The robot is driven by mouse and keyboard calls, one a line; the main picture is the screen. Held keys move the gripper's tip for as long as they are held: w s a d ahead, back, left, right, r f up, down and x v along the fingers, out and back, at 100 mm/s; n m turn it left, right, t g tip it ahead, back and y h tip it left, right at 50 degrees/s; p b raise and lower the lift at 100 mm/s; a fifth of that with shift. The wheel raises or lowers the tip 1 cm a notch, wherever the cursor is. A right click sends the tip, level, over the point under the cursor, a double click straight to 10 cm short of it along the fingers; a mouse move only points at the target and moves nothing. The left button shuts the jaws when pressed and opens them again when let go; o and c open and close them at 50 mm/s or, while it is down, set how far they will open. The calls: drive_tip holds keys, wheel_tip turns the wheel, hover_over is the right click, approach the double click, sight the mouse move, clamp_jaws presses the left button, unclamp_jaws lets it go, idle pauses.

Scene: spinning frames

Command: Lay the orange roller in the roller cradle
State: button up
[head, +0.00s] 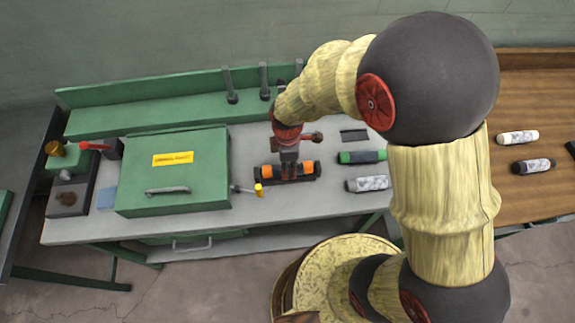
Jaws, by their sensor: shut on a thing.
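The orange roller (306,168) lies level near the middle of the grey workbench, with orange showing on both sides of my gripper. My gripper (289,173) points down and is shut on the roller's middle, hiding that part. A dark, long shape with dark ends (261,178) shows around and under the roller. It looks like the roller cradle, but I cannot tell its edges from the roller's own ends. I cannot tell whether the roller touches it or hangs just above it.
A green box (178,190) with a yellow label stands close left, with a yellow-tipped lever (258,190) at its side. Right lie a green roller (362,157), a grey roller (367,184) and a dark plate (354,135). More rollers lie on the wooden table (530,85).

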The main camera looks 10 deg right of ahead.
drive_tip(key=shift+f, duration=0.25)
idle(0.4)
drive_tip(key=o, duration=1.3)
drive_tip(key=shift+o, duration=0.2)
drive_tip(key=shift+r, duration=0.1)
wheel_tip(320, 180, up, 12)
